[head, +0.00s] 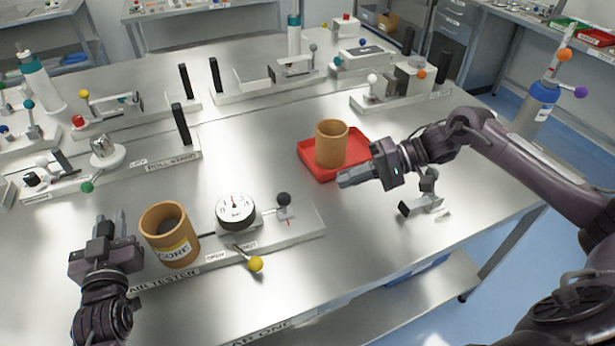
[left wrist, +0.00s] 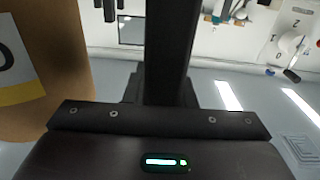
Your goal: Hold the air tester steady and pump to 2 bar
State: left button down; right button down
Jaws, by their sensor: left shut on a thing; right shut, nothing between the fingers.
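The air tester (head: 305,228) is a long pale base along the near table edge. It carries a cardboard core (head: 170,240), a round white gauge (head: 236,210), a black-knobbed lever (head: 284,200) and a yellow-knobbed lever (head: 256,264). The gauge needle points roughly up; its figures are too small to read. My left gripper (head: 121,224) is shut on a dark upright post (left wrist: 168,50) at the tester's left end, beside the core; its grip is partly hidden. My right gripper (head: 341,181) is shut and empty, above the table, right of and beyond the black knob.
A red tray (head: 308,162) holding another cardboard core (head: 331,145) lies just beyond my right gripper. A small metal fixture (head: 425,207) stands right of it. Several other test fixtures line the back and left. Bare table lies between the tester and the red tray.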

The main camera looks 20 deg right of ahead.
pick_arm(q)
jog(key=shift+f+p, duration=0.3)
jog(key=shift+p, duration=0.25)
dwell(0.5)
jog(key=c, duration=1.5)
grip_release()
jog(key=o, duration=0.4)
jog(key=shift+r, duration=0.25)
jog(key=s, duration=1.2)
jog(key=shift+a, duration=0.3)
jog(key=shift+r, duration=0.1)
